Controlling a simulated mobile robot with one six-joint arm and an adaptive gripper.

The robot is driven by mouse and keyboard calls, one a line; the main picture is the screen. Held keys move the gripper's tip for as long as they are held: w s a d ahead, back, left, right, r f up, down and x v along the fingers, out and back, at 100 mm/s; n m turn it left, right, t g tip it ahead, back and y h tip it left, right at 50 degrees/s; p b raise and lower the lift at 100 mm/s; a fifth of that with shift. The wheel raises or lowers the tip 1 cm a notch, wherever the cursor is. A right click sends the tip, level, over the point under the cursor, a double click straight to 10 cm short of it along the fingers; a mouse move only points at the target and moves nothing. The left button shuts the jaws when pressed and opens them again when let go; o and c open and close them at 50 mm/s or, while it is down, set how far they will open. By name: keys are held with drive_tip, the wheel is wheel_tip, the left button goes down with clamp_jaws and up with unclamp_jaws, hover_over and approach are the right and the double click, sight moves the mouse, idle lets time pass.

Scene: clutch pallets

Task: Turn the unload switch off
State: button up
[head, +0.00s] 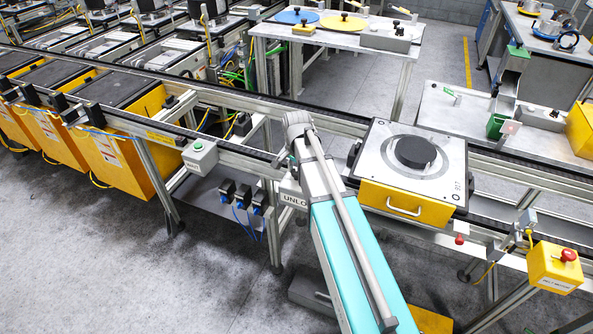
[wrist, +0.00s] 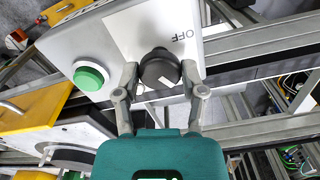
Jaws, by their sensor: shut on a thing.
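The unload switch is a round black knob (wrist: 158,62) on a pale panel (wrist: 125,25) in the wrist view. The word OFF shows upside down to the upper right of the knob. A short white mark shows on the knob's lower part; I cannot tell for certain which setting it marks. My gripper (wrist: 159,78) is shut on the knob, one finger at each side. In the head view, the box with the cut-off label UNLO (head: 292,196) is partly behind my arm, which hides the knob and fingers.
A green button (wrist: 90,75) sits beside the knob on the panel. A conveyor rail (head: 240,100) runs behind. A yellow pallet (head: 405,205) with a black disc stands to the right. A red emergency button (head: 568,255) on a yellow box is at far right. The floor at left is clear.

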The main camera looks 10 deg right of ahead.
drive_tip(key=n, duration=1.1)
drive_tip(key=shift+n, duration=0.4)
idle(0.3)
drive_tip(key=o, duration=1.2)
drive_tip(key=shift+c, duration=0.2)
